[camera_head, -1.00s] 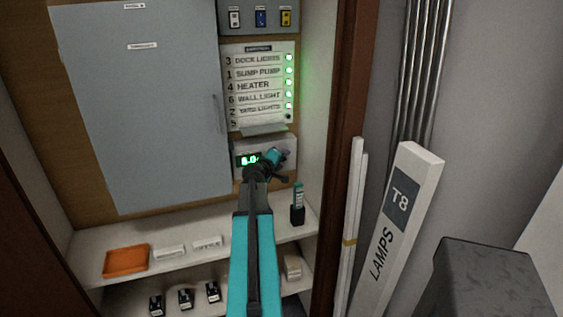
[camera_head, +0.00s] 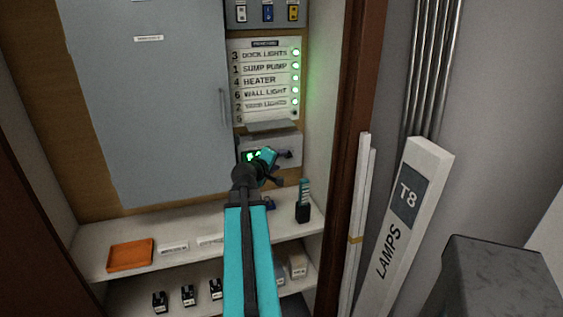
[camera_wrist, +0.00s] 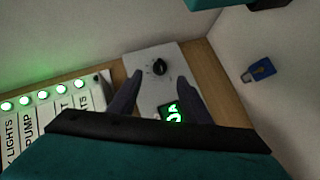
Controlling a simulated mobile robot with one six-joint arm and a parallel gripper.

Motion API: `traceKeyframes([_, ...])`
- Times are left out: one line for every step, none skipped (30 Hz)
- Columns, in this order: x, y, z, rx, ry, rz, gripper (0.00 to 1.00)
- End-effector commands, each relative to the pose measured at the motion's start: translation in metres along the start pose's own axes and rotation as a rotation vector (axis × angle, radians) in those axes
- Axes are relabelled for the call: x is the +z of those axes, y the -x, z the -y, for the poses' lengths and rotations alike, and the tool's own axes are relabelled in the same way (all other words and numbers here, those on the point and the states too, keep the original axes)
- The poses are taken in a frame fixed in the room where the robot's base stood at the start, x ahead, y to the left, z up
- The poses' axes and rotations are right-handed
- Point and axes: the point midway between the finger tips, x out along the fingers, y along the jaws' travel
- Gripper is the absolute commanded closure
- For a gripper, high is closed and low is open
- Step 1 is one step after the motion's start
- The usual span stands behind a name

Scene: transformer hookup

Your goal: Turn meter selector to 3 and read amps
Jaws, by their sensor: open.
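The meter is a pale grey box (camera_head: 288,148) low on the back board, mostly behind my gripper in the head view. Its black selector knob (camera_wrist: 160,67) shows clearly in the wrist view, with small marks around it that are too small to read. My gripper (camera_head: 283,167) is in front of the meter. In the wrist view my gripper (camera_wrist: 158,88) is open and empty, its fingers spread to either side below the knob, apparently not touching it.
A label panel (camera_head: 265,80) with several lit green lamps is above the meter, over a small grey ledge (camera_head: 268,127). A grey cabinet door (camera_head: 150,100) is left. The shelf below holds an orange tray (camera_head: 130,255) and a black holder (camera_head: 303,211). A blue padlock-like item (camera_wrist: 260,71) lies nearby.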

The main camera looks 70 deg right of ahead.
Motion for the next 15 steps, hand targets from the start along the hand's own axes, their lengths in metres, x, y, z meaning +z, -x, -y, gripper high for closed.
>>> traceKeyframes([0.001,0.009,0.001,0.001,0.0,-0.002,0.56])
traceKeyframes([0.001,0.012,0.001,0.001,-0.001,-0.002,0.56])
traceKeyframes([0.001,0.017,0.001,0.001,-0.001,-0.001,0.56])
traceKeyframes([0.002,0.02,0.0,0.001,-0.001,-0.001,0.56])
traceKeyframes([0.002,0.023,0.001,0.002,-0.001,-0.001,0.56])
traceKeyframes([0.002,0.024,0.002,0.002,-0.001,-0.002,0.56])
traceKeyframes([0.001,0.026,0.002,0.003,-0.001,-0.002,0.56])
traceKeyframes([0.001,0.028,0.002,0.003,-0.001,-0.001,0.56])
traceKeyframes([0.001,0.031,0.002,0.003,-0.001,-0.001,0.56])
traceKeyframes([0.001,0.033,0.002,0.002,-0.002,-0.001,0.56])
traceKeyframes([0.001,0.035,0.002,0.002,-0.002,-0.002,0.56])
traceKeyframes([0.001,0.037,0.002,0.002,-0.002,-0.002,0.56])
traceKeyframes([0.001,0.039,0.001,0.002,-0.001,-0.002,0.56])
traceKeyframes([0.001,0.04,0.001,0.002,-0.001,-0.001,0.56])
traceKeyframes([0.001,0.042,0.001,0.002,-0.001,-0.001,0.56])
